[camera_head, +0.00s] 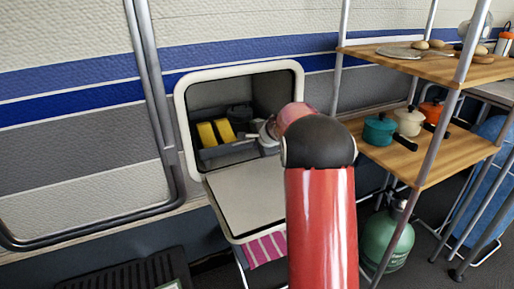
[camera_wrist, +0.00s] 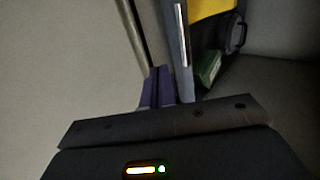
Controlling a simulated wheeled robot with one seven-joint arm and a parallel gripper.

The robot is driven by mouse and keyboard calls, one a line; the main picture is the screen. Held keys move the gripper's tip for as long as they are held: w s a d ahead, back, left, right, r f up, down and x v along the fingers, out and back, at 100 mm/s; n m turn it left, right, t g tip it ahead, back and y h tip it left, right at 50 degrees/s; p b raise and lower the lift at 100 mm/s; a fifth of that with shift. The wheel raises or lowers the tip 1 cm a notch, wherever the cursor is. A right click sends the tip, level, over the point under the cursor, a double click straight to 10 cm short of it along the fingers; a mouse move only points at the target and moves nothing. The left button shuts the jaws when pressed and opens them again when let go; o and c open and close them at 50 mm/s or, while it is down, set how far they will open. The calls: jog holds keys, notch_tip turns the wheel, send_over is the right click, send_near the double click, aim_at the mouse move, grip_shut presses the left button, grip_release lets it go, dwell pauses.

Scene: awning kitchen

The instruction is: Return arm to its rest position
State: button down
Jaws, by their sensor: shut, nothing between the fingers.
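My red arm reaches forward to an open locker (camera_head: 188,105) in the striped caravan wall. My gripper (camera_wrist: 158,75) has its two purple-grey fingers together, with nothing between them. In the head view my arm partly hides it, at the locker's mouth above the lowered flap (camera_head: 240,195). The flap also fills the left of the wrist view (camera_wrist: 60,70). Inside the locker are yellow items (camera_head: 215,132) and a dark object (camera_head: 240,115). The wrist view shows a yellow item (camera_wrist: 205,8) and a small green item (camera_wrist: 209,68) beyond the fingers to the right.
A wooden shelf rack with metal posts (camera_head: 463,45) stands close on the right. It holds a teal pot (camera_head: 379,130), a cream pot (camera_head: 408,121) and an orange pot (camera_head: 432,109). A green gas bottle (camera_head: 388,240) stands below. A pink striped cloth (camera_head: 265,248) hangs under the flap.

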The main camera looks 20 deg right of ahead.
jog(key=s+a+r+n+g, duration=0.1)
jog(key=s+a+r+n, duration=0.2)
jog(key=s+a, duration=0.3)
jog(key=s+a+r+n+y, duration=0.1)
jog(key=s+a+r+n, duration=0.25)
jog(key=s, duration=0.45)
jog(key=s+a+r+n+g, duration=0.15)
jog(key=s+a+r, duration=0.25)
jog(key=s, duration=0.4)
jog(key=s+a+f+n, duration=0.1)
jog(key=s+n, duration=0.2)
jog(key=s, duration=0.4)
jog(key=s+a+f+n+g+h, duration=0.1)
jog(key=s+a+f+n, duration=0.1)
jog(key=s, duration=0.5)
jog(key=s+a+f+n, duration=0.1)
jog(key=s+f+n, duration=0.1)
jog(key=s+n, duration=0.2)
jog(key=s, duration=0.3)
jog(key=shift+s+a+n, duration=0.3)
jog(key=shift+s+a, duration=0.05)
jog(key=shift+a, duration=0.05)
